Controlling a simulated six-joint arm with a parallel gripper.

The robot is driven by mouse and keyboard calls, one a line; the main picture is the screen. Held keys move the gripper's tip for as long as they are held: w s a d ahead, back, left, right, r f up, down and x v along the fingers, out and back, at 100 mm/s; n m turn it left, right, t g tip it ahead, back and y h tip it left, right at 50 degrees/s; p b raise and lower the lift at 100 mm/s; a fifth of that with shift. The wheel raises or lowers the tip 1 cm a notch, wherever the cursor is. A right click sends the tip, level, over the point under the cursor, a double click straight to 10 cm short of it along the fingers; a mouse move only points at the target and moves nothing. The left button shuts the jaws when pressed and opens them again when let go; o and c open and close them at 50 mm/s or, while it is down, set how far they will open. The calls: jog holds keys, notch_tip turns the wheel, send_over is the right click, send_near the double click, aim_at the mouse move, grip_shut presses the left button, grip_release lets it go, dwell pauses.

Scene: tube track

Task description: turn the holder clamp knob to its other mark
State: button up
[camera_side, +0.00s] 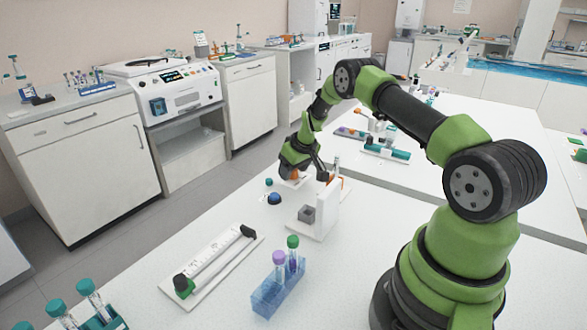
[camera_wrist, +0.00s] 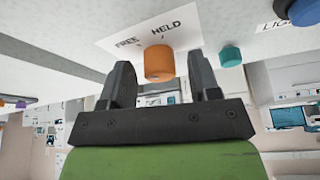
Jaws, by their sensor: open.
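The orange clamp knob (camera_wrist: 159,64) sits in front of a white label plate (camera_wrist: 125,42) marked FREE and HELD in the wrist view. My gripper (camera_wrist: 162,72) is open, with one finger on each side of the knob and a visible gap to both. Which mark the knob points to cannot be told. In the side view my gripper (camera_side: 302,170) is low over the bench beside the white holder stand (camera_side: 325,212). An orange part (camera_side: 294,175) shows by the fingers, partly hidden by them.

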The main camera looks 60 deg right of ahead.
jog(key=v, duration=1)
